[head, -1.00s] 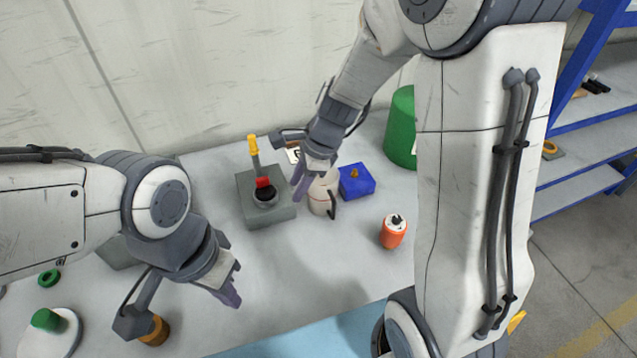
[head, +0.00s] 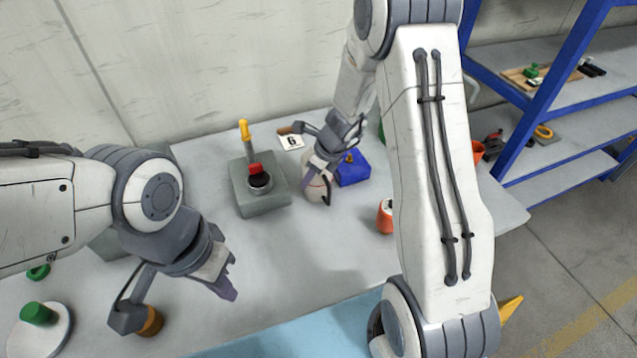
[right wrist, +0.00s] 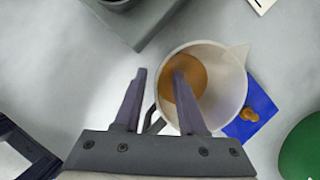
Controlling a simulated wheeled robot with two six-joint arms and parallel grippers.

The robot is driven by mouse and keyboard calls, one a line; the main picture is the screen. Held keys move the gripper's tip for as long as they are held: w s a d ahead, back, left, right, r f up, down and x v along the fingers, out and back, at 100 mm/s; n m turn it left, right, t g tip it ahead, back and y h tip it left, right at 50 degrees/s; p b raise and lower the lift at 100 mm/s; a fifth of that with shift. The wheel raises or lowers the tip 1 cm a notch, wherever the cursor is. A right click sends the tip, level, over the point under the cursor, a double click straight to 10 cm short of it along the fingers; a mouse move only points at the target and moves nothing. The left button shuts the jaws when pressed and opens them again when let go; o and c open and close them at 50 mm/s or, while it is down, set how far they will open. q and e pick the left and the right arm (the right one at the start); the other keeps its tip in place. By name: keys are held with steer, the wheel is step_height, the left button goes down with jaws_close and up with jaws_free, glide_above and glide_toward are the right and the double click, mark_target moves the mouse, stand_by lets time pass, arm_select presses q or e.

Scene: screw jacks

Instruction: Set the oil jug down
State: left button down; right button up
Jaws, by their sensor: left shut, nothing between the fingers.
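The oil jug (head: 318,189) is pale with a dark handle and stands upright on the table, between the grey jack block and a blue box. In the right wrist view the jug (right wrist: 236,85) shows its open top, spout and amber oil inside. My right gripper (right wrist: 160,74) is just above it with its fingers apart. One finger is outside the rim, the other overlaps the jug's mouth; the dark handle shows lower, between them. The right gripper (head: 318,168) partly hides the jug in the head view. My left gripper (head: 232,290) is shut and empty over the table's left front.
A grey jack block (head: 262,196) with a red part and yellow-tipped lever stands left of the jug. The blue box (head: 353,172) is close on its right. A card marked G (head: 291,141) lies behind. An orange container (head: 385,217) is partly behind my right arm. The front-middle table is clear.

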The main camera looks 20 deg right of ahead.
steer(key=shift+w+a+f, duration=0.15)
steer(key=shift+f, duration=0.35)
jaws_close()
steer(key=shift+r, duration=0.1)
stand_by(1.0)
